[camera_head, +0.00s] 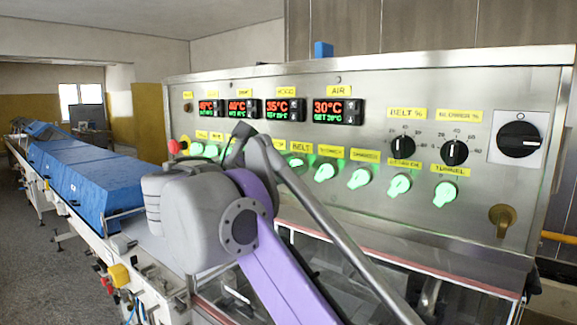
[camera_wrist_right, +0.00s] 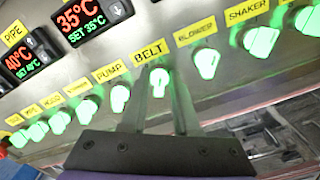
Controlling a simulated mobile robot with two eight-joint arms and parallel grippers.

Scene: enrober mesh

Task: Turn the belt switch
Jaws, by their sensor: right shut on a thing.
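The belt switch (camera_wrist_right: 160,80) is a lit green knob under the yellow BELT label in the right wrist view. Its handle looks about upright there. My right gripper (camera_wrist_right: 159,88) has one finger on each side of this knob and is shut on it. In the head view the belt switch (camera_head: 297,164) shows beside my right arm, which hides most of the gripper. My left gripper is in neither view.
More green knobs stand in the same row, with the blower switch (camera_wrist_right: 206,62) just right and the pump switch (camera_wrist_right: 120,98) just left. Red temperature displays (camera_head: 337,111) and black dials (camera_head: 454,152) sit higher. A blue-covered conveyor (camera_head: 95,180) runs off left.

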